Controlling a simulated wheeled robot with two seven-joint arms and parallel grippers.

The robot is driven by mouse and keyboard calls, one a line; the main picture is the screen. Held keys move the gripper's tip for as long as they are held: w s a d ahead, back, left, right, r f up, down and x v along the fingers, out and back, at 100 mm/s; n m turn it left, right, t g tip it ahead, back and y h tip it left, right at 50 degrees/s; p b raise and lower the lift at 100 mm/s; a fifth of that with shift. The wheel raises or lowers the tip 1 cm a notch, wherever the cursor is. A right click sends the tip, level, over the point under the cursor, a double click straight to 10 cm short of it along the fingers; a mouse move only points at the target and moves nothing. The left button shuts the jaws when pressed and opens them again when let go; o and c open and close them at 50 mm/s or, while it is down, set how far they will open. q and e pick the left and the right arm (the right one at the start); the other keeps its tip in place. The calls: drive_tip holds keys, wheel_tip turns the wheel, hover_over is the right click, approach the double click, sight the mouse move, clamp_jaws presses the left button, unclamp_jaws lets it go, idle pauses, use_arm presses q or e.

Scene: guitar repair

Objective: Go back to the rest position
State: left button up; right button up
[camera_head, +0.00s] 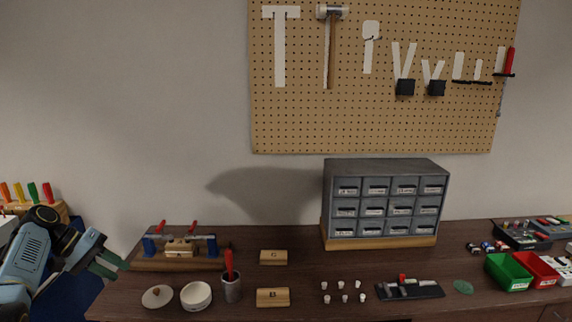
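My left arm comes in from the left edge, and my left gripper (121,272) is at the left end of the workbench (300,275). Its two green fingers point right and stand apart, with nothing seen between them. They are left of a wooden fixture (180,265) with blue posts and red handles. My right gripper is not in view.
Wooden blocks, small white knobs and a drawer cabinet (385,200) are further right. Green (508,272) and red bins sit at the right. A pegboard (300,125) hangs above.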

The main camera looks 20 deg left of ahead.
use_arm(q)
drive_tip(key=s+d+f+m+g+y, duration=0.25)
drive_tip(key=s+d+f, duration=0.25)
drive_tip(key=d+f, duration=0.4)
drive_tip(key=s+d+f+m+g+y, duration=0.25)
drive_tip(key=s+d+f+y, duration=0.2)
drive_tip(key=d+f, duration=0.4)
drive_tip(key=s+d+r+m+t, duration=0.1)
drive_tip(key=s+d+r+t, duration=0.15)
drive_tip(key=s+d, duration=0.6)
drive_tip(key=s+d+r+m+t, duration=0.1)
drive_tip(key=s+d+r+t, duration=0.15)
drive_tip(key=s+d, duration=0.6)
wheel_tip(320, 180, down, 22)
drive_tip(key=d+g+p, duration=0.1)
drive_tip(key=g+p, duration=0.1)
drive_tip(key=s+a+f+g+p, duration=0.1)
drive_tip(key=s+a+f+p, duration=0.1)
drive_tip(key=s+f, duration=1)
drive_tip(key=s, duration=0.4)
drive_tip(key=shift+s+a+f+m+g, duration=0.3)
drive_tip(key=shift+f, duration=0.1)
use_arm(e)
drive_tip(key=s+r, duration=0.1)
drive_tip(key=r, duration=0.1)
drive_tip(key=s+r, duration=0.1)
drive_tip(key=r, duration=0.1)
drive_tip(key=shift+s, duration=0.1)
